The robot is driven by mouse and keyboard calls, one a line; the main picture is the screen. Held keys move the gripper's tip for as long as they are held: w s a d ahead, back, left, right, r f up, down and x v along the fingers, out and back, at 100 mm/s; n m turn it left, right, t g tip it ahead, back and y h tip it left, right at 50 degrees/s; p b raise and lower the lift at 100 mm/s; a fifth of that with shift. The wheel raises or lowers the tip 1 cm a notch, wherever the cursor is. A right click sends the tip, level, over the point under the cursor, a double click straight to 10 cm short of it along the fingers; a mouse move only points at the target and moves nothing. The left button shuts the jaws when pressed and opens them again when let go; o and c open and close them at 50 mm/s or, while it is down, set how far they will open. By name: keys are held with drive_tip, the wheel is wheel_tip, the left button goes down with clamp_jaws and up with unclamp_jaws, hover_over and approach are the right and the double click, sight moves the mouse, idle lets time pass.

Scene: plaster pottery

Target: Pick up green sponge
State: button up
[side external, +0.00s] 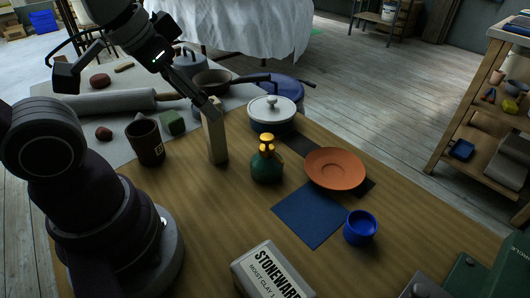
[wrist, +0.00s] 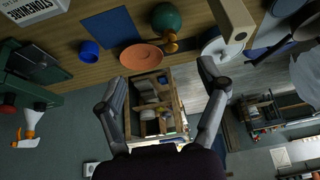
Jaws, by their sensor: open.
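A small green block (side external: 172,122), which looks like the green sponge, lies on the grey cloth in the side external view, just behind and right of a dark brown cup. I cannot make it out in the wrist view. My gripper (side external: 208,106) is right of the green block and higher, by the top of an upright beige block (side external: 216,143). Whether it touches the beige block I cannot tell. In the wrist view my gripper (wrist: 163,75) has its two fingers spread wide with nothing held between them. The beige block (wrist: 233,22) shows beyond the right finger.
The dark brown cup (side external: 146,142) stands close to the green block. A rolling pin (side external: 112,102), a pan (side external: 215,82) and a lidded pot (side external: 271,113) are nearby. A green bottle (side external: 267,165), orange dish (side external: 336,168) and blue cup (side external: 360,227) stand right.

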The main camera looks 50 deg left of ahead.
drive_tip(key=m+g, duration=0.6)
drive_tip(key=m, duration=1.1)
hover_over(171, 116)
drive_tip(key=d, duration=0.1)
wheel_tip(171, 116, down, 9)
drive_tip(key=shift+f, duration=0.15)
drive_tip(key=f, duration=1.1)
drive_tip(key=shift+a, duration=0.4)
drive_tip(key=shift+r, duration=0.1)
drive_tip(key=shift+c, duration=0.2)
drive_tip(key=c, duration=0.9)
